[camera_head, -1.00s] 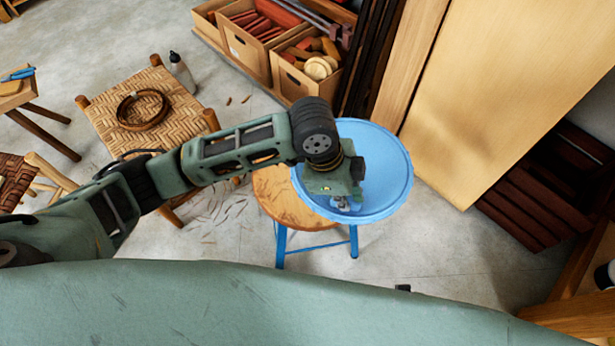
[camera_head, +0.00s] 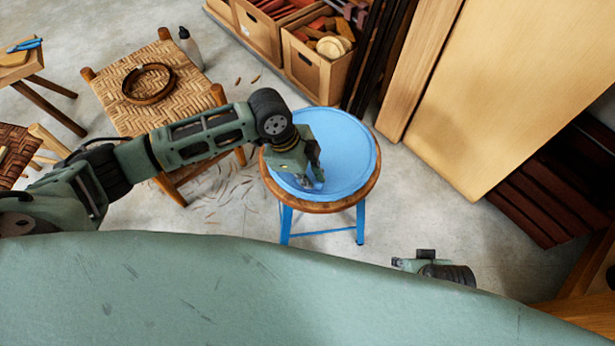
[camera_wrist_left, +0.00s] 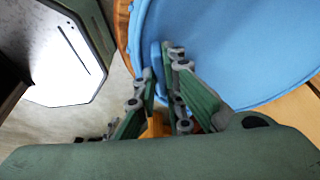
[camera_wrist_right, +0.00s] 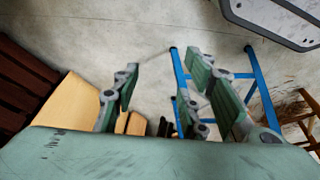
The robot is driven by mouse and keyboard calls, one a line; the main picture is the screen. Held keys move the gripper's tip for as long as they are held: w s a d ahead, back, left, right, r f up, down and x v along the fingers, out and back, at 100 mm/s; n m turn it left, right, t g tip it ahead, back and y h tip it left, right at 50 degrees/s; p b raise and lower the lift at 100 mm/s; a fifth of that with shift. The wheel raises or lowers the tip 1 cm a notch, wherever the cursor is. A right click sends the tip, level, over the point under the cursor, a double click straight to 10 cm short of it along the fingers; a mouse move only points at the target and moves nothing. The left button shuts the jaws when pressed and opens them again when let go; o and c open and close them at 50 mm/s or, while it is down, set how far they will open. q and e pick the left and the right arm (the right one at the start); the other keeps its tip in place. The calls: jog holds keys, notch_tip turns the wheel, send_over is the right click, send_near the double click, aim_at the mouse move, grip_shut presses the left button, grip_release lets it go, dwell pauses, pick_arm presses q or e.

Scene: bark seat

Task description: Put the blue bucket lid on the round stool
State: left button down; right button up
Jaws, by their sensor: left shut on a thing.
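The blue bucket lid (camera_head: 345,150) is a round, shallow disc. In the head view it lies over the top of the round stool (camera_head: 335,207), whose brown wooden edge shows around its near and right sides. The stool has blue legs. My left gripper (camera_head: 314,186) is shut on the lid's near left edge. In the left wrist view its fingers (camera_wrist_left: 162,60) pinch a raised blue part of the lid (camera_wrist_left: 225,45). I cannot tell whether the lid rests fully on the seat. My right gripper (camera_wrist_right: 160,65) is open and empty, with the stool's blue legs beyond it.
A woven stool (camera_head: 185,85) with a brown ring (camera_head: 148,84) on it stands left of the round stool. Open boxes (camera_head: 315,70) stand at the back, and a large wooden panel (camera_head: 500,90) leans at the right. The floor around the round stool is mostly clear.

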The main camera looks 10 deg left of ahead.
pick_arm(q)
jog(key=c, duration=1.8)
grip_release()
jog(key=shift+c, duration=0.2)
pick_arm(e)
jog(key=shift+r, duration=0.1)
pick_arm(q)
jog(key=shift+r, duration=0.3)
jog(key=p+v, duration=0.3)
jog(key=v, duration=0.8)
jog(key=shift+r, duration=0.2)
pick_arm(e)
jog(key=s+f, duration=0.3)
jog(key=f, duration=0.7)
jog(key=shift+d+g, duration=0.15)
jog(key=shift+g, duration=0.15)
pick_arm(q)
jog(key=shift+a, duration=0.1)
pick_arm(e)
jog(key=shift+s, duration=0.1)
